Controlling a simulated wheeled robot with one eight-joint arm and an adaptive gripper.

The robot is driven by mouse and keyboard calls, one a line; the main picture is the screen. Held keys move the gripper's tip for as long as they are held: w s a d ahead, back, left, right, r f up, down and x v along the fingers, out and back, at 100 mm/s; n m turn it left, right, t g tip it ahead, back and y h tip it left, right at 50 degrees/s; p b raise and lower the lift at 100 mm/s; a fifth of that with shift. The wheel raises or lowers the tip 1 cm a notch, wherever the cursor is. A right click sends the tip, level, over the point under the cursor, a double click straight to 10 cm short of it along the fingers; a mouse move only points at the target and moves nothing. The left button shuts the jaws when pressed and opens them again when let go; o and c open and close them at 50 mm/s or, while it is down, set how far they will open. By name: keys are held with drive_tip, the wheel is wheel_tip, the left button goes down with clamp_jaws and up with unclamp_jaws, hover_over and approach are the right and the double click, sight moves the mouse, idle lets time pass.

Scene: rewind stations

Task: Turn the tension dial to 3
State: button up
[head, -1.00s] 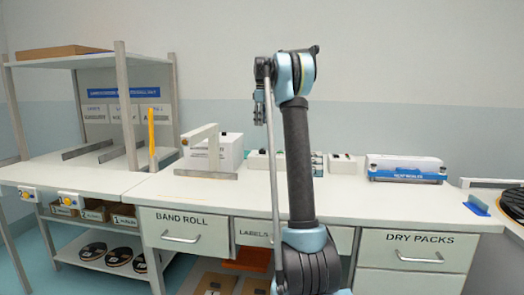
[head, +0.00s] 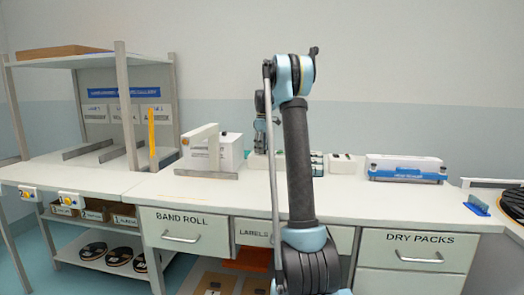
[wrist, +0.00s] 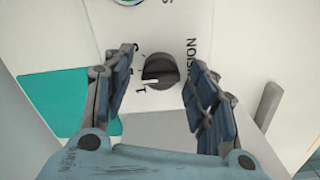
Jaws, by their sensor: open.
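The tension dial (wrist: 160,70) is a round black knob on a white panel in the wrist view. A white mark on it points towards the printed 1. The lettering beside it (wrist: 192,58) is partly covered and reads "NSION". My gripper (wrist: 162,62) is open, with one finger left of the dial and one right of it. Both fingers look apart from the knob; depth is hard to judge. Part of the scale is hidden by the left finger.
A teal patch (wrist: 75,100) lies left of the dial. On the bench (head: 330,202) stand a white box with a metal bracket (head: 208,173) and a wide white unit with a blue label (head: 405,168). A shelf post (head: 126,105) rises at the left. The bench front is clear.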

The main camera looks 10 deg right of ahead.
drive_tip(key=shift+f, duration=0.1)
drive_tip(key=c, duration=1)
drive_tip(key=shift+c, duration=0.2)
drive_tip(key=shift+m, duration=0.4)
drive_tip(key=m, duration=0.3)
drive_tip(key=shift+m, duration=2.6)
drive_tip(key=o, duration=1)
